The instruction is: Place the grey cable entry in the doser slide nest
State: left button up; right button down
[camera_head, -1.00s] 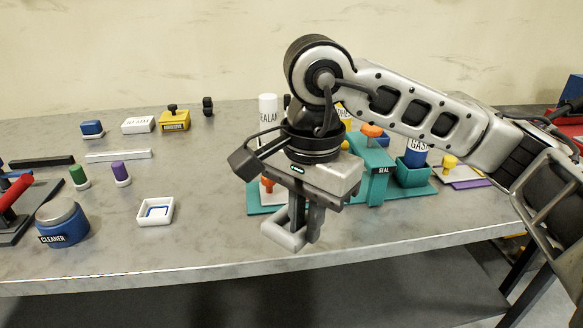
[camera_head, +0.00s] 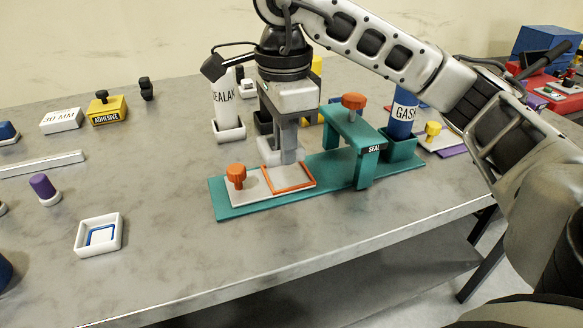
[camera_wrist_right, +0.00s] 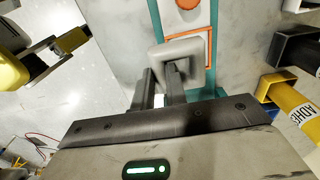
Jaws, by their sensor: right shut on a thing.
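The grey cable entry (camera_wrist_right: 155,62), a square ring, is gripped by my right gripper (camera_wrist_right: 163,88). In the head view the cable entry (camera_head: 270,155) hangs low over the doser slide nest. The nest is the orange-outlined square (camera_head: 306,186) on the pale slide (camera_head: 247,194) of the teal doser (camera_head: 228,210). In the wrist view the ring overlaps part of the nest outline (camera_wrist_right: 209,50). I cannot tell whether the ring touches the slide. My right gripper (camera_head: 288,152) points down. My left gripper is not in view.
An orange knob (camera_head: 236,175) stands on the slide, left of the nest. A teal bridge marked SEAL (camera_head: 350,128) stands over the doser to the right. A white sealant bottle (camera_head: 224,105) stands behind. A white tray (camera_head: 82,246) sits at front left, with clear table between.

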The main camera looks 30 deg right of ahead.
aim_at(292, 184)
jog(key=d+f, duration=0.1)
jog(key=w+f, duration=0.1)
jog(key=shift+w+d+f, duration=0.2)
jog(key=shift+d+f, duration=0.15)
jog(key=shift+d, duration=0.05)
jog(key=shift+w+d+f, duration=0.25)
jog(key=shift+f, duration=0.25)
jog(key=f, duration=0.3)
jog(key=shift+w+d+f, duration=0.2)
jog(key=shift+d+f, duration=0.05)
jog(key=shift+f, duration=0.05)
